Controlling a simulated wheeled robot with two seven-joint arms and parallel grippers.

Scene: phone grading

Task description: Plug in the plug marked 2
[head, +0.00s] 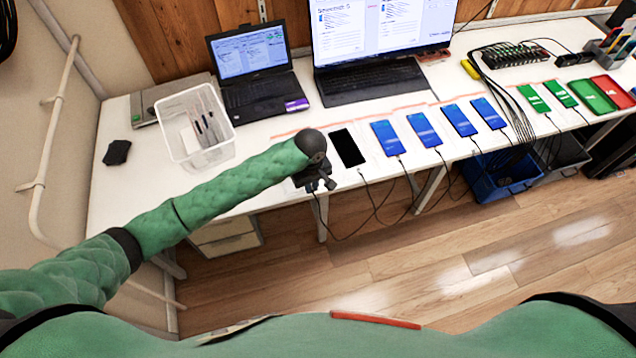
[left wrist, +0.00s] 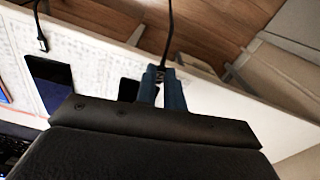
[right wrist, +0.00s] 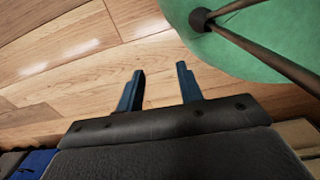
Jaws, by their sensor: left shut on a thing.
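My left gripper (head: 320,182) is at the front edge of the white table. In the left wrist view its two blue fingers (left wrist: 161,72) are shut on a small plug with a black cable (left wrist: 168,35). A dark phone (left wrist: 128,90) lies just beside and partly behind these fingers; the plug's mating end is hidden, so I cannot tell whether it touches a port. A black-screened phone (head: 348,147) lies to the right, with a cable plug (left wrist: 42,43) near its end. No number is legible on any plug. My right gripper (right wrist: 158,85) is open and empty above the floor.
Several blue-screened phones (head: 422,130) and green-screened phones (head: 533,98) lie along the table with cables hanging over its front edge. A clear bin (head: 180,150), a laptop (head: 262,100) and a monitor (head: 375,30) stand behind. A blue crate (head: 500,180) sits under the table.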

